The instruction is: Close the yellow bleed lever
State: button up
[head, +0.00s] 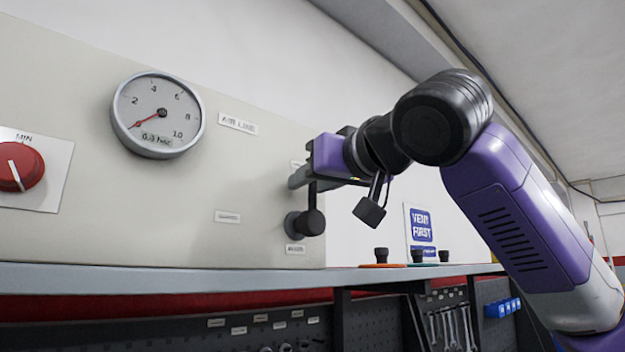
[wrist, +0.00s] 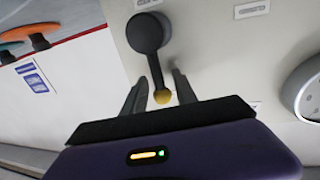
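The bleed lever shows in the wrist view as a dark round hub (wrist: 148,32) with a thin dark arm and a yellow knob (wrist: 162,96) at its end. In the head view its dark hub (head: 305,223) is on the beige panel and the arm points up; the yellow knob is hidden by my gripper (head: 298,178). In the wrist view my gripper (wrist: 160,88) is open, with one finger on each side of the knob and a visible gap to each. It does not appear to grip the knob.
A round gauge (head: 158,114) reads 0.0 bar, with its needle low. A red MIN knob (head: 18,167) is at far left. A grey shelf edge (head: 170,278) runs below the panel; several dark-topped pieces (head: 381,256) stand on it at right, by a VENT FIRST sign (head: 420,226).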

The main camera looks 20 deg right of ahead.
grip_shut()
dwell(1.3)
